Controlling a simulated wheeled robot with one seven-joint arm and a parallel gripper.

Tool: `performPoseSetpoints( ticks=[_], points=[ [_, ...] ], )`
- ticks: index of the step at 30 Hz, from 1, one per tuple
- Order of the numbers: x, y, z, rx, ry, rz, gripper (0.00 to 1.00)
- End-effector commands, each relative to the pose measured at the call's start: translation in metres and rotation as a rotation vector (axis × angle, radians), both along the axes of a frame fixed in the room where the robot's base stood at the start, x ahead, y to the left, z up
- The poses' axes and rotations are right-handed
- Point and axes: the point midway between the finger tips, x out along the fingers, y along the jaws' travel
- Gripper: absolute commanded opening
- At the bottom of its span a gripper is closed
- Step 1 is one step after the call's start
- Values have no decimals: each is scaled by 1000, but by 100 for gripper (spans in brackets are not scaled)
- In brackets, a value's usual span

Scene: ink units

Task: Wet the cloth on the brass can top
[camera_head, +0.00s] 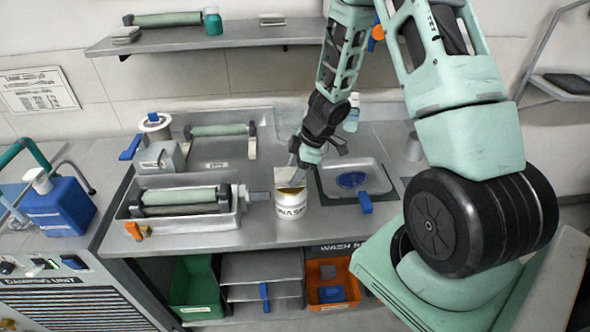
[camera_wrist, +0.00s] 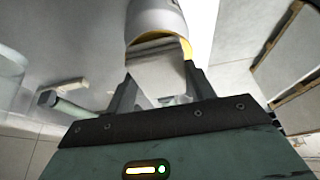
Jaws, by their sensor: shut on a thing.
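A white can (camera_head: 291,210) marked WASH, with a brass-coloured top (camera_head: 291,190), stands upright on the grey bench. My gripper (camera_head: 298,163) reaches down from above to the can's top. It is shut on a pale folded cloth (camera_head: 285,175), which also shows between the fingers in the wrist view (camera_wrist: 158,72). There the cloth lies at the yellow rim of the can (camera_wrist: 150,17) and hides part of the top. I cannot tell how hard it presses there, or whether the cloth is wet.
A metal tray (camera_head: 183,226) with a roller stands left of the can. A blue jug (camera_head: 62,205) stands far left. Green (camera_head: 195,288) and orange (camera_head: 333,285) bins sit below the bench.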

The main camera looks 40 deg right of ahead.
Motion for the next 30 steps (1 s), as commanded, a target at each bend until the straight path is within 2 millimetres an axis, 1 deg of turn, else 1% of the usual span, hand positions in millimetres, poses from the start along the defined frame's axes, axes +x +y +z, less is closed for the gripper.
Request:
performPoseSetpoints(
  ticks=[30],
  points=[
    [0,0,-12,0,0,0,35]
  ],
)
